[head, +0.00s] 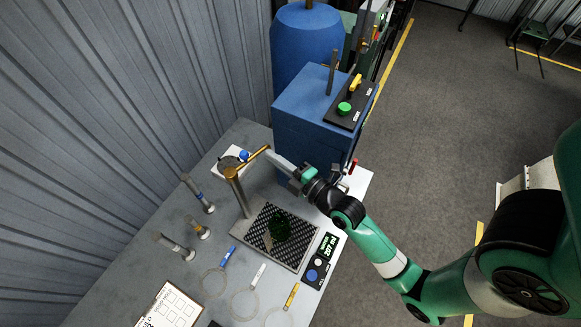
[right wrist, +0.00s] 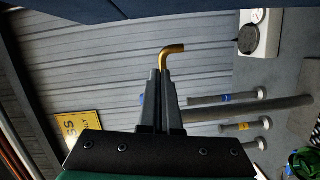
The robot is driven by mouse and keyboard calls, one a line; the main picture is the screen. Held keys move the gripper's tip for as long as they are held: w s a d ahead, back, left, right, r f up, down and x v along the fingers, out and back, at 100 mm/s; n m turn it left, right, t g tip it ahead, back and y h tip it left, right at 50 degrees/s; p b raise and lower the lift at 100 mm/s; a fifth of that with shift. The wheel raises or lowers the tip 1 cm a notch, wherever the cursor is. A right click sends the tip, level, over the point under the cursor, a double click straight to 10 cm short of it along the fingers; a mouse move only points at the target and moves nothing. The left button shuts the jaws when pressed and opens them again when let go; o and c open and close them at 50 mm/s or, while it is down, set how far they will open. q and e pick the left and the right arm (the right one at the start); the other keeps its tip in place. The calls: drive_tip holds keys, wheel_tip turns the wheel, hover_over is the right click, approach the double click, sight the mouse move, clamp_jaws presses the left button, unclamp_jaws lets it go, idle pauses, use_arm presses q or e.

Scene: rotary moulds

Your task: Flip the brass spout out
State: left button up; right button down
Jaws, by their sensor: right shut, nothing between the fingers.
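The brass spout (head: 247,164) sits atop a slim grey post (head: 242,196) and points up and to the right in the head view. In the right wrist view the spout (right wrist: 172,50) shows as a bent brass tube just past the fingertips. My right gripper (head: 270,157) is shut and empty, its tips close beside the spout's free end. In the right wrist view the shut fingers (right wrist: 160,74) point at the spout; whether they touch it I cannot tell. My left gripper is not in view.
A blue cabinet (head: 305,125) rises behind. A display panel (head: 320,262) lies right of the tray. Several capped tubes and loops lie on the grey table (head: 130,262).

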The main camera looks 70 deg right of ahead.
drive_tip(key=b+v, duration=0.2)
drive_tip(key=v, duration=0.8)
drive_tip(key=shift+s, duration=0.1)
